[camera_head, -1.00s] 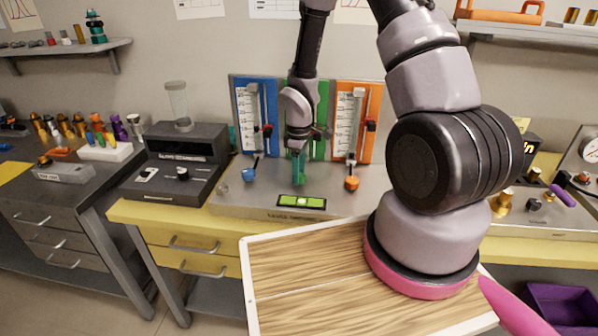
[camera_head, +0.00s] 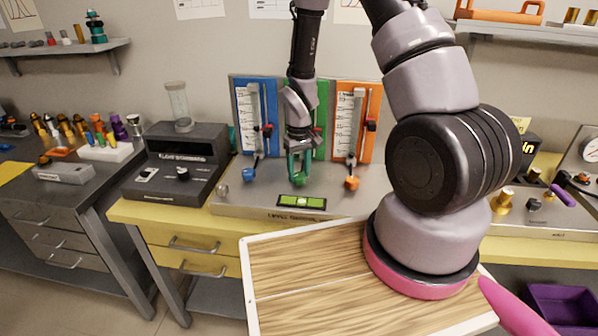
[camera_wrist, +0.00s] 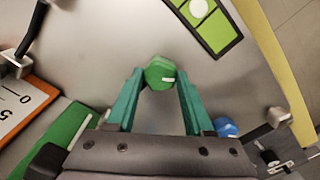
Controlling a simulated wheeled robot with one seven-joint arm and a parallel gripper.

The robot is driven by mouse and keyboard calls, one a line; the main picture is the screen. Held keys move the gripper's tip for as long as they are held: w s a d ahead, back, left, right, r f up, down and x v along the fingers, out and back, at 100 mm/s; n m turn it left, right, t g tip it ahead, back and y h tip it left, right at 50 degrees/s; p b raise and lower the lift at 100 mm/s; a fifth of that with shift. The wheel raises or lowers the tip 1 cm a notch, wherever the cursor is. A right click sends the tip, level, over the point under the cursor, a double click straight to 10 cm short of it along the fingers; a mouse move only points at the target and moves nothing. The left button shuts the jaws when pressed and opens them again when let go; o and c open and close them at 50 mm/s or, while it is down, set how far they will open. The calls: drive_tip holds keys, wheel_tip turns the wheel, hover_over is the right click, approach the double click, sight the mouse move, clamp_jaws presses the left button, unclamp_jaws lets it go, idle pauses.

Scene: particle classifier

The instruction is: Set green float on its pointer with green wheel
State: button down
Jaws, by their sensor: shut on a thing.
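My gripper (camera_head: 299,170) is at the green wheel (camera_head: 299,181) on the front of the grey gauge bench. The green gauge panel (camera_head: 322,112) stands behind my arm. Its scale, green float and pointer are mostly hidden by my arm, so I cannot tell the float's height. A corner of the green panel (camera_wrist: 55,140) shows in the wrist view.
The blue wheel (camera_head: 250,174) and orange wheel (camera_head: 352,183) flank the green one, below the blue panel (camera_head: 242,95) and orange panel (camera_head: 372,100). A green level strip (camera_head: 302,202) lies just in front. A dark device (camera_head: 175,160) stands at left.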

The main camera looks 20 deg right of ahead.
sight(299, 175)
drive_tip(key=shift+w, duration=0.1)
idle(0.4)
drive_tip(key=shift+c, duration=1.4)
unclamp_jaws()
drive_tip(key=shift+r, duration=0.15)
wheel_tip(299, 175, up, 11)
drive_tip(key=shift+f, duration=0.2)
drive_tip(key=shift+r, duration=0.1)
